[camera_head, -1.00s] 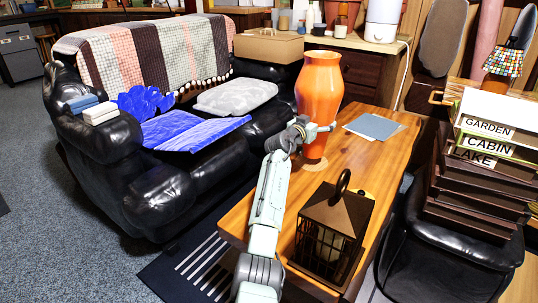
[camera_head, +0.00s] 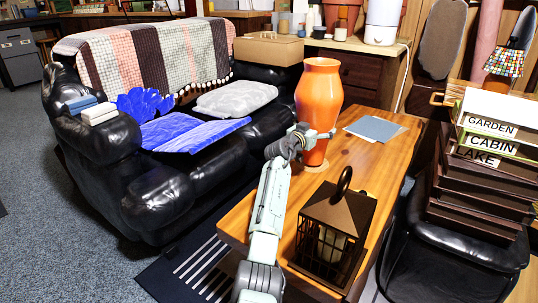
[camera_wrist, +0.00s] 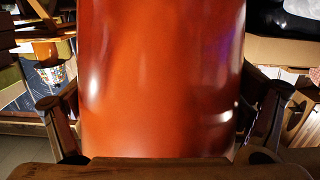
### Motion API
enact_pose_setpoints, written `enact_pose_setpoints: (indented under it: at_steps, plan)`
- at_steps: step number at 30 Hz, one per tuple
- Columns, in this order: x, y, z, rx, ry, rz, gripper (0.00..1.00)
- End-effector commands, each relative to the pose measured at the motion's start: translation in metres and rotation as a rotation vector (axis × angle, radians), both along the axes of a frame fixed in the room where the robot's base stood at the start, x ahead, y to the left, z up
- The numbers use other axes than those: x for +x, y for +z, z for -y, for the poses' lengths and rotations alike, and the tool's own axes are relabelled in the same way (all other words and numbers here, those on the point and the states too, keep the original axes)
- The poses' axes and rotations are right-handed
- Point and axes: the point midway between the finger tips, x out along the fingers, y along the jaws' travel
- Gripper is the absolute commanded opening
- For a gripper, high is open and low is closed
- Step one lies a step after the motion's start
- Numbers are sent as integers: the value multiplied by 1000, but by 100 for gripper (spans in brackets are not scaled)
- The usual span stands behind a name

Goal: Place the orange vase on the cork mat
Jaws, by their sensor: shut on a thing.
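The tall orange vase (camera_head: 319,95) stands upright over the wooden table in the head view. My gripper (camera_head: 312,134) is shut around its lower body; the vase fills the middle of the wrist view (camera_wrist: 160,80), with a finger on each side. The round cork mat (camera_head: 317,169) lies on the table directly under the vase. Only its front rim shows; the rest is hidden by the vase. I cannot tell for sure whether the base touches the mat.
A dark lantern (camera_head: 338,222) stands on the table in front, right of my arm. Blue papers (camera_head: 375,128) lie behind it to the right. The black sofa (camera_head: 165,185) is on the left, and stacked signs (camera_head: 485,150) are on the right.

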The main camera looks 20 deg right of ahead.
Motion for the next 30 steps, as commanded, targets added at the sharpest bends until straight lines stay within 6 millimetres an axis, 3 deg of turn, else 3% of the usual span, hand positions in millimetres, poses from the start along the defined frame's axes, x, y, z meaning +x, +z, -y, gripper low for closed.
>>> enact_pose_setpoints:
  at_steps: [27,28,30]
  plan:
    - [0,-2,0,-9,1,10,33]
    - [0,-1,0,-10,1,10,94]
    - [0,-1,0,-9,1,10,99]
